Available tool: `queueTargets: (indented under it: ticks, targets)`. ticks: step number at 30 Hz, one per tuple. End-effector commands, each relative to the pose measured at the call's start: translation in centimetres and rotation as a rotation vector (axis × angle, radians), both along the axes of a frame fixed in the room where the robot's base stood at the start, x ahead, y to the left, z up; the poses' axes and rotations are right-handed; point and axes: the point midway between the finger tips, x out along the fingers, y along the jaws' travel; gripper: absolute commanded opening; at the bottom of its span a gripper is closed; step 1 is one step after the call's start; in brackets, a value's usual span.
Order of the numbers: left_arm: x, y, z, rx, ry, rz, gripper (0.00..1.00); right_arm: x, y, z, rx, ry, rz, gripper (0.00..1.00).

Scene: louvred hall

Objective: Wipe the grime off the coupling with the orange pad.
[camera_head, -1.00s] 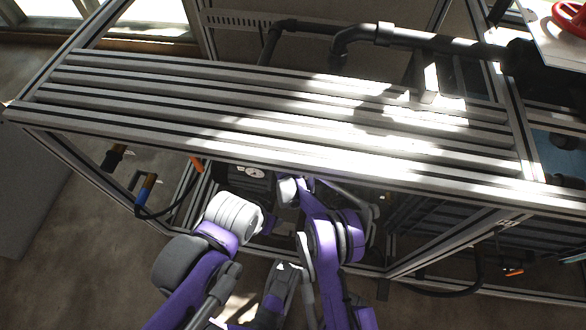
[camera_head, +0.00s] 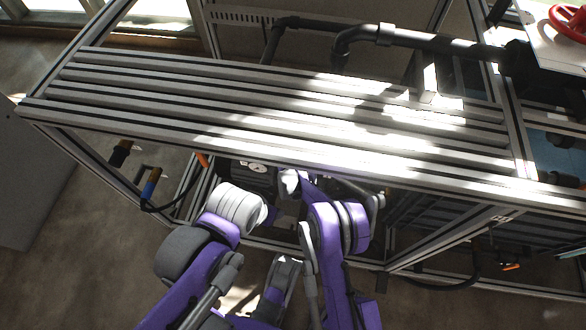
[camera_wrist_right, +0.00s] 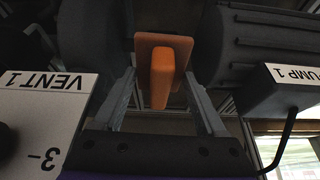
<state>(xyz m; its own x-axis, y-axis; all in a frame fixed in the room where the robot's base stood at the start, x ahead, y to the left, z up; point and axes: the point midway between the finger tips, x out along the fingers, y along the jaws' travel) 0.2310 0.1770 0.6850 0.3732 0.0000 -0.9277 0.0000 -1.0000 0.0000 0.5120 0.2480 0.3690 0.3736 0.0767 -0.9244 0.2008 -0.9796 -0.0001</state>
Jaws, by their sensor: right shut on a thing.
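The orange pad (camera_wrist_right: 163,50) shows in the right wrist view as a flat plate with a block-like grip facing my camera. My right gripper (camera_wrist_right: 162,88) is shut on it, one finger on each side. The pad's working face points away from me and is hidden. The coupling cannot be made out clearly; dark machinery lies beyond the pad and the pad covers part of it. Any grime is not visible. In the head view both arms reach to the bench's front edge, and neither set of fingers can be made out there.
A slatted metal bench (camera_head: 270,115) overhangs the work area. A ribbed dark machine body (camera_wrist_right: 270,40) and a box labelled PUMP 1 (camera_wrist_right: 290,88) stand right of the pad. A VENT 1 plate (camera_wrist_right: 45,105) is at left. A black pipe (camera_head: 415,38) runs behind the bench.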

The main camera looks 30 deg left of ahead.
Motion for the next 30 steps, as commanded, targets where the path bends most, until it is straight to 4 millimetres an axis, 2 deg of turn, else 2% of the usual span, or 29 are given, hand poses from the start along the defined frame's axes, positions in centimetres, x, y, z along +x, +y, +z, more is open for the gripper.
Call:
queueTargets:
  ticks: [1,4,16,25,30]
  targets:
    - [-0.1,0.0,0.5,0.0,-0.001,0.0,0.56,0.0,0.0,0.8,0.0,-0.001,0.0,0.1]
    - [-0.1,0.0,0.8,0.0,-0.003,0.0,0.56,0.0,0.0,1.6,0.0,-0.001,0.0,0.1]
    - [-0.1,0.0,0.9,0.0,-0.003,0.0,0.56,0.1,0.0,2.0,0.0,-0.002,0.0,0.1]
    - [-0.2,0.0,1.9,0.0,-0.006,0.0,0.56,0.0,0.0,4.5,0.0,-0.002,0.001,0.1]
    - [-0.2,0.0,2.0,0.0,-0.006,0.0,0.56,0.0,0.0,4.8,0.0,-0.002,0.001,0.1]
